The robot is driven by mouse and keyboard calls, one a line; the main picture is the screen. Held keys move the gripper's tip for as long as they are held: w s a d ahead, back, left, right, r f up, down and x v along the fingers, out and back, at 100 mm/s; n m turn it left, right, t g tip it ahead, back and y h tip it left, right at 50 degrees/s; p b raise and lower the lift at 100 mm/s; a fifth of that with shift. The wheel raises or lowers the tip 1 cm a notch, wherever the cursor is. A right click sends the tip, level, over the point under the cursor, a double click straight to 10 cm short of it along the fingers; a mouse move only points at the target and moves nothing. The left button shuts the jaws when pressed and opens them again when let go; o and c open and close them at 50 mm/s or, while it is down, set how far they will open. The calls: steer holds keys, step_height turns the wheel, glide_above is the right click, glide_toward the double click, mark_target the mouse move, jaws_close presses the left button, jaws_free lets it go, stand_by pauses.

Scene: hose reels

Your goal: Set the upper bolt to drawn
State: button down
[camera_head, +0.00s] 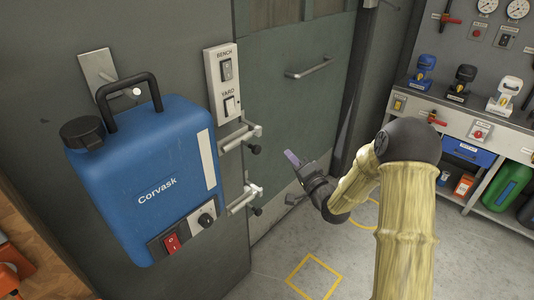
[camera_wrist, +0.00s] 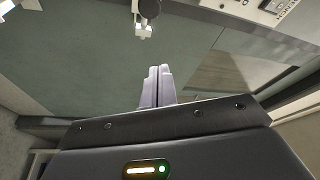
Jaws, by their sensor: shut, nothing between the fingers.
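The upper bolt (camera_head: 240,138) is a silver barrel bolt with a black knob hanging below it, on the grey panel beside the green door (camera_head: 300,105). A similar lower bolt (camera_head: 244,199) sits beneath it. Both rods reach toward the door edge; I cannot tell how far each is drawn. My gripper (camera_head: 292,158) is shut and empty, in front of the door, to the right of the bolts and apart from them. In the wrist view the closed fingers (camera_wrist: 157,86) point toward the door, with one bolt (camera_wrist: 147,12) beyond at the top; I cannot tell which one.
A BENCH/YARD switch plate (camera_head: 224,82) is above the upper bolt. A blue Corvask canister (camera_head: 145,175) hangs at left. A door handle (camera_head: 309,69) is higher up. A workbench (camera_head: 465,130) stands at right. The floor before the door is clear.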

mark_target(249, 145)
steer(key=shift+r, duration=0.1)
steer(key=w+a+p, duration=0.1)
steer(key=w+a, duration=0.4)
steer(key=a, duration=0.3)
steer(key=shift+w+f, duration=0.15)
steer(key=shift+f, duration=0.05)
stand_by(0.6)
steer(key=shift+s+a+b, duration=0.4)
steer(key=shift+s+a, duration=0.5)
steer(key=shift+s, duration=0.25)
steer(key=shift+s+a+b, duration=0.35)
steer(key=shift+s+a, duration=0.5)
steer(key=shift+s, duration=0.25)
